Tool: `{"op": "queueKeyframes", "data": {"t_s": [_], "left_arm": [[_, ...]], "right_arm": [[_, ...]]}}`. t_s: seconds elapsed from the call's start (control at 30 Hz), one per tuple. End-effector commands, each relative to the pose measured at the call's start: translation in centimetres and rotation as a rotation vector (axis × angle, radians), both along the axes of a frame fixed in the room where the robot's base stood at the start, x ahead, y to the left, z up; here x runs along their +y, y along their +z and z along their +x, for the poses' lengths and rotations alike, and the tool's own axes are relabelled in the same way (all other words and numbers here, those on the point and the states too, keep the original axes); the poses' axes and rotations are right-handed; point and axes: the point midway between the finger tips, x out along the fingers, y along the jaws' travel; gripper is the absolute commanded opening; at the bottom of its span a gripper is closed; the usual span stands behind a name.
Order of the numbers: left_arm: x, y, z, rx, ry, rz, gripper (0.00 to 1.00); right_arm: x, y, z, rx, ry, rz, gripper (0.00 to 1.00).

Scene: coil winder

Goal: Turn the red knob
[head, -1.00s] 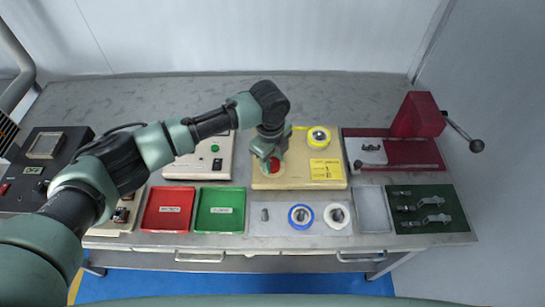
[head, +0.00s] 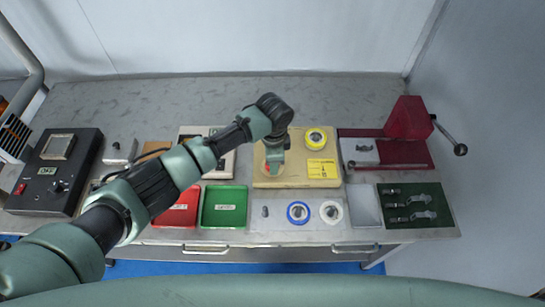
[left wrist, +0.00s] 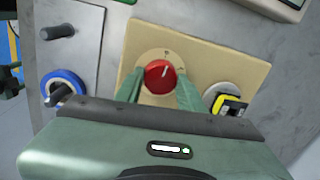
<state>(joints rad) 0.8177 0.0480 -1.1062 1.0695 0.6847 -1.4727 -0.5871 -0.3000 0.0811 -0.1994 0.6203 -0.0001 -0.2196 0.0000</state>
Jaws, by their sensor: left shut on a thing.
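The red knob (left wrist: 159,76) sits on a pale round dial on a tan board (left wrist: 205,53). In the left wrist view it lies between the two green fingers of my left gripper (left wrist: 159,88), which is shut on it. A white mark on the knob points up and slightly right. In the head view my left gripper (head: 274,157) is over the left part of the tan board (head: 295,177), and it hides most of the knob. My right gripper is not in view.
Red (head: 178,211) and green trays (head: 224,208), and blue (head: 298,213) and white spools lie in front. A red press (head: 408,125) stands right. The bench's back strip is clear.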

Motion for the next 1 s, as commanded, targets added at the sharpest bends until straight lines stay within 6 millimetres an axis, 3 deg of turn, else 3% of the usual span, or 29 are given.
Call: {"op": "queueKeyframes", "data": {"t_s": [0.77, 0.8, 0.83, 0.87, 1.0], "left_arm": [[-0.14, 0.19, 0.19, -0.005, 0.099, -0.004, 0.0], [-0.14, 0.19, 0.19, -0.005, 0.099, -0.004, 0.5], [-0.14, 0.18, 0.18, -0.005, 0.099, -0.004, 0.58], [-0.13, 0.17, 0.17, -0.004, 0.099, -0.003, 0.6], [-0.09, 0.11, 0.11, -0.003, 0.098, -0.002, 0.6]], "right_arm": [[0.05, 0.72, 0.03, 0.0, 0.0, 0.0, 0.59], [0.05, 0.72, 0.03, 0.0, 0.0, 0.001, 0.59], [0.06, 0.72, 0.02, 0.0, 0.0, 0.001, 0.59], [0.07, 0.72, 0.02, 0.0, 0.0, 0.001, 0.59], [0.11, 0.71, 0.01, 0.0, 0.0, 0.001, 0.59]]}}
